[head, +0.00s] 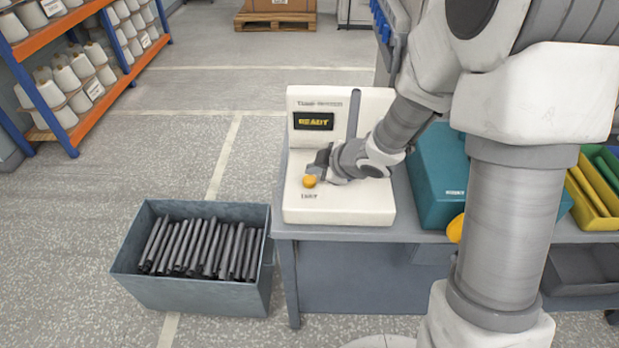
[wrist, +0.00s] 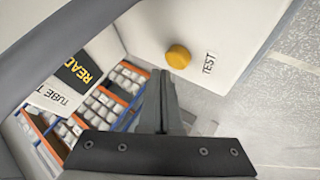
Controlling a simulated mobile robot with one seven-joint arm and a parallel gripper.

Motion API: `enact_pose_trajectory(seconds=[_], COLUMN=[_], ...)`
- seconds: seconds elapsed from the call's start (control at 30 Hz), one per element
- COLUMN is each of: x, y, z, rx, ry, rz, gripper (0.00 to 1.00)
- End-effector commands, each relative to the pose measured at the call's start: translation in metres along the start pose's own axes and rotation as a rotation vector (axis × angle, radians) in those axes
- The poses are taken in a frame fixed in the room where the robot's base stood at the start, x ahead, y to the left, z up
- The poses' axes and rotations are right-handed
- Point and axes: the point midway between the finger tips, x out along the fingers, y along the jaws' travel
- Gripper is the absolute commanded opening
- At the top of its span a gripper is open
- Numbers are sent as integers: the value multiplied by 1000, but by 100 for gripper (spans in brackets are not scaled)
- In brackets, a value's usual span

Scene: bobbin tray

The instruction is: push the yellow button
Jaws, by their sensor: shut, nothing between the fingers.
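The yellow button (head: 310,181) is a small round knob on the base of a cream-coloured machine (head: 340,213). In the wrist view the yellow button (wrist: 178,57) sits just beyond my fingertips, beside a label reading TEST. My gripper (head: 322,163) is over the machine's base, close to the button. In the wrist view my gripper (wrist: 163,75) has its two dark fingers together with nothing between them. The fingertips appear very near the button's edge; I cannot tell whether they touch it. A dark display (head: 314,121) on the machine's upright back reads READY.
The machine stands on a grey table (head: 400,229). A teal box (head: 437,170) is right of it, with yellow bins (head: 595,205) farther right. A grey crate (head: 190,292) of dark tubes stands on the floor at the left. Shelves of cones (head: 75,80) stand at the far left.

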Motion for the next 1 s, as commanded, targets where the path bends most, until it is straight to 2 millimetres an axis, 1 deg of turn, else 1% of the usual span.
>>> enact_pose_trajectory(seconds=[0.17, 0.43, 1.0], x=[0, 6, 8], y=[0, -5, -6], z=[0, 5, 6], rx=[0, 1, 0], ry=[0, 0, 0], rz=[0, 0, 0], gripper=[0, 0, 0])
